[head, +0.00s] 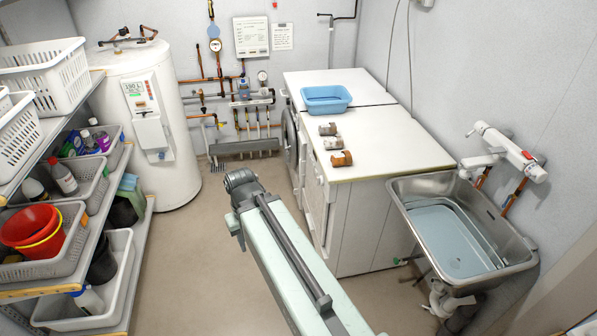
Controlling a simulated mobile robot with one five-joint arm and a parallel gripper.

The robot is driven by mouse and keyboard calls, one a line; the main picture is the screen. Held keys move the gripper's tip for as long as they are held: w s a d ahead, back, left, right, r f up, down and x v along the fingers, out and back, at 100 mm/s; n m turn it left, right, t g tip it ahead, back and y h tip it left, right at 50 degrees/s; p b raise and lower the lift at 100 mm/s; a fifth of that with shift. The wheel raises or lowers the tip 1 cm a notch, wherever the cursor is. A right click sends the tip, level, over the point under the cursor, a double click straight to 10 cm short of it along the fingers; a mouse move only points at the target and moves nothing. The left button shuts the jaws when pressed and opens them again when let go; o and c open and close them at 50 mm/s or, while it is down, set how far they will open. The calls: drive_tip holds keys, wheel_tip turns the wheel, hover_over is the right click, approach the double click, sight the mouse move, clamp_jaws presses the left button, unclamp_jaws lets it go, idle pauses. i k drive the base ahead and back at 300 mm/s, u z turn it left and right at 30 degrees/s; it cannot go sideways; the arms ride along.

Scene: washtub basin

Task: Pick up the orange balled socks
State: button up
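The orange balled socks (341,158) lie on the white top of the washing machines, near its left edge. They are the nearest of three small rolled items in a short row. My own pale green arm reaches up from the bottom of the head view and ends in a dark grey joint, left of the white machines and apart from the socks. My gripper's fingers do not show in this view, so its opening is hidden.
Two other rolled items, a grey-brown one (328,129) and a greyish one (333,143), lie just behind the orange socks. A blue basin (326,106) stands farther back. A steel sink (486,282) is at right, shelves (139,225) at left. Floor between is clear.

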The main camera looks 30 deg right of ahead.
sight(345, 158)
drive_tip(key=z, duration=0.15)
drive_tip(key=i, duration=0.6)
drive_tip(key=u, duration=0.45)
drive_tip(key=i, duration=0.95)
drive_tip(key=u, duration=0.65)
drive_tip(key=k, duration=0.6)
drive_tip(key=u, duration=0.25)
drive_tip(key=i, duration=0.6)
drive_tip(key=z, duration=0.2)
